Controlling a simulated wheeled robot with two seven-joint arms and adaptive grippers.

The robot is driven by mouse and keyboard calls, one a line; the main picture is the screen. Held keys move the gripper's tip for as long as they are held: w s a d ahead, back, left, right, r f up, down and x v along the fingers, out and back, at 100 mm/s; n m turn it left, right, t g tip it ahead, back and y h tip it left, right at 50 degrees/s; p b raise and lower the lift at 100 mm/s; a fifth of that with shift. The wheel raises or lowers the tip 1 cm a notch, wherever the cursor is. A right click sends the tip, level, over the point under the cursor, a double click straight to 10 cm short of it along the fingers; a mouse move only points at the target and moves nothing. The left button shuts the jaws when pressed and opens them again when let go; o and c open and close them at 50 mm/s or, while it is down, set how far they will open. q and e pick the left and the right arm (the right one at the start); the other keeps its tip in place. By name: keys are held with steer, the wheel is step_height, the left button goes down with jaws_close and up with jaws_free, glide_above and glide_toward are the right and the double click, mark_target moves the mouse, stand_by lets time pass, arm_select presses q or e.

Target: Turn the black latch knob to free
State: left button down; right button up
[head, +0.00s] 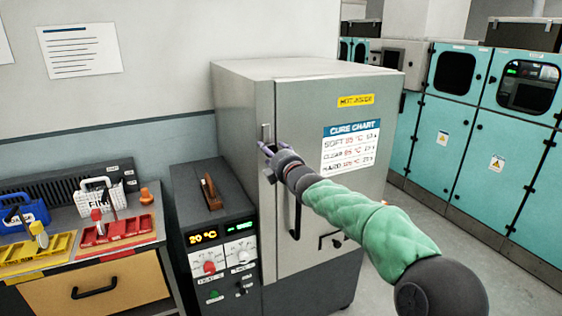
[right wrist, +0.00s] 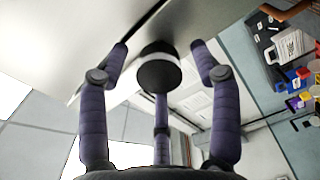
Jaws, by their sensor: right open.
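My right gripper (head: 265,150) reaches to the left edge of the grey oven door (head: 305,95), near the top of its long black handle (head: 296,212). In the right wrist view the black latch knob (right wrist: 159,72), with a pale band, sits between the spread purple fingers of the gripper (right wrist: 160,50). The two side fingers stand apart from the knob, with gaps on both sides. A third finger is below it, and I cannot tell whether it touches. In the head view my gripper hides the knob. The door looks shut. My left gripper is not in view.
A dark control box (head: 214,200) with a brown handle and a 20 °C display stands left of the oven. Left of it, a bench (head: 100,290) holds yellow and red trays and baskets. Teal cabinets (head: 455,150) stand at the right, with open floor before them.

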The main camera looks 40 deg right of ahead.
steer(key=v, duration=1.1)
steer(key=shift+f, duration=0.1)
